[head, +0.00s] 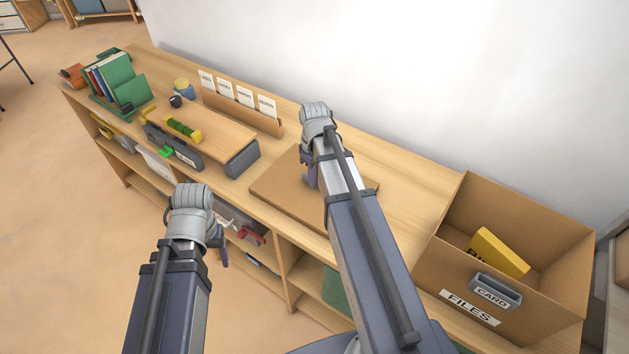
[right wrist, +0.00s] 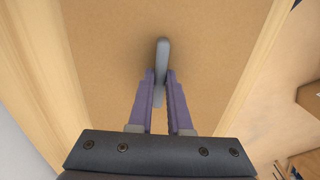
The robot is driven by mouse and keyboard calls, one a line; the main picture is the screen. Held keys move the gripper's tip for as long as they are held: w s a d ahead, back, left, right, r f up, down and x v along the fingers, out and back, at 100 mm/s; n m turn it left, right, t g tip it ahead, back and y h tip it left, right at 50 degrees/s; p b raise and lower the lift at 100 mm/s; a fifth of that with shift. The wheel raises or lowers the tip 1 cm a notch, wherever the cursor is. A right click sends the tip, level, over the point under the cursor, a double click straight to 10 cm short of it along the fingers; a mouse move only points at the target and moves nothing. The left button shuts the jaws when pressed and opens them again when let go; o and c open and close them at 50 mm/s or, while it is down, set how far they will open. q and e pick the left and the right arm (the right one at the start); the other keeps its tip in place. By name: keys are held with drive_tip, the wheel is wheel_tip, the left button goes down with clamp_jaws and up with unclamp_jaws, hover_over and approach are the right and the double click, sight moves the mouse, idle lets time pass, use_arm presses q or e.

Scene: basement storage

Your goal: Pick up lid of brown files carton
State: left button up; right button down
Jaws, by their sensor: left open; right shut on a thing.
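The lid is a flat brown board (head: 280,197) on the shelf top, left of the open carton. In the right wrist view the lid (right wrist: 110,55) fills the middle, with a grey upright handle (right wrist: 162,52) on it. My right gripper (head: 309,174) is over the lid, its purple fingers (right wrist: 159,92) shut on the handle. I cannot tell whether the lid is clear of the wood. The brown files carton (head: 430,268) stands open at the right, labelled FILES, with a grey CARD holder on its front. My left gripper (head: 221,250) is open and empty, in front of the shelf.
A yellow box (head: 497,252) lies inside the carton. Left of the lid are a wooden board with a grey-ended tray (head: 240,158), a row of white cards (head: 238,96) and green and red books (head: 115,80). A white wall runs behind. Bare shelf top lies between lid and carton.

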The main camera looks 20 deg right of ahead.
use_arm(q)
wheel_tip(320, 180, up, 10)
drive_tip(key=p, duration=1)
drive_tip(key=shift+c, duration=0.4)
